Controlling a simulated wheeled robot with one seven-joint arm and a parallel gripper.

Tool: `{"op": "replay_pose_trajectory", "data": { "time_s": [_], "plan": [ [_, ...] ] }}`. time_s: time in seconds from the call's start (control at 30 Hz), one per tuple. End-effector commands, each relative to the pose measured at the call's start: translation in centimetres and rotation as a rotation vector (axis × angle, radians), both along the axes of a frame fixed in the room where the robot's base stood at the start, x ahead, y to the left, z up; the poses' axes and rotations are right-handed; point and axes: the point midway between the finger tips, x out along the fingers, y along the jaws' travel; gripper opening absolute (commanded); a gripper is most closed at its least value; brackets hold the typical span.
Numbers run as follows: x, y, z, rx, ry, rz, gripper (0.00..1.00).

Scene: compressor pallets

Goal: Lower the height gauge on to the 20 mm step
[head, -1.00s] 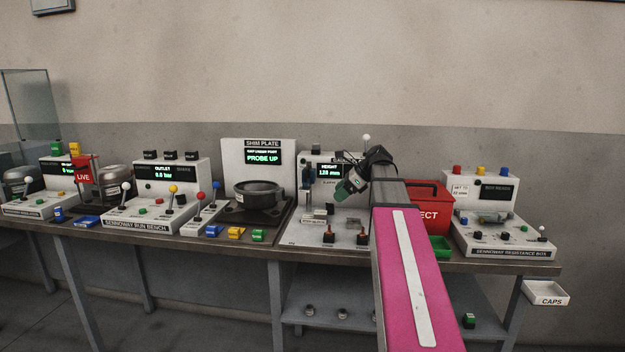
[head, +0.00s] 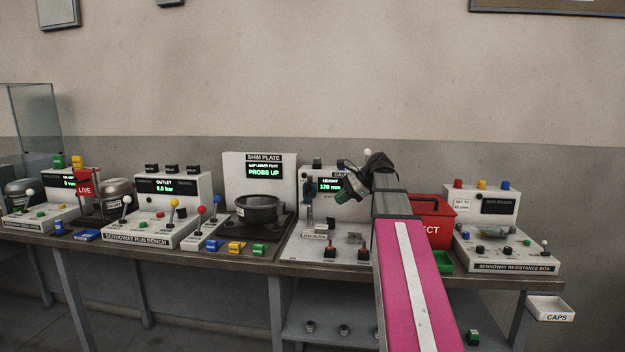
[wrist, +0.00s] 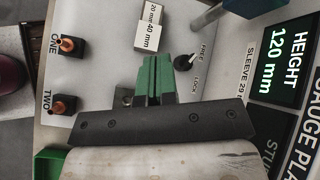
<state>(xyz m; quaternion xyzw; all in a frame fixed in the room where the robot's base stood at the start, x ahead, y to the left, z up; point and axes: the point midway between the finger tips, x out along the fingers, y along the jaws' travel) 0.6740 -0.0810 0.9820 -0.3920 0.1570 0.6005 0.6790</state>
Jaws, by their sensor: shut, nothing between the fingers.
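The height gauge station stands on the bench right of centre; its display (head: 331,186) reads HEIGHT 120 mm, and so does the display in the wrist view (wrist: 283,62). The step block (wrist: 149,30) bears the labels 20 mm and 40 mm. A black lever (wrist: 184,62) between FREE and LOCK seems to point toward FREE. My gripper (wrist: 155,72), with green fingers, is shut and empty, left of the lever and apart from the block. It hangs before the panel (head: 343,197).
Two orange-tipped switches, ONE (wrist: 67,45) and TWO (wrist: 60,107), are on the station's base. A red box (head: 432,222) and a green tray (head: 441,262) lie to the right. The shim plate station (head: 262,165) stands to the left. My arm hides part of the bench.

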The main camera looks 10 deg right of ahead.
Motion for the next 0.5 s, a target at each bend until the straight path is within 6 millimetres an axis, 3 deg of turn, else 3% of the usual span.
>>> {"op": "replay_pose_trajectory", "data": {
  "time_s": [0.5],
  "plan": [
    [1.6,0.0,5.4,-0.162,-0.658,0.593,0.00]
  ]
}}
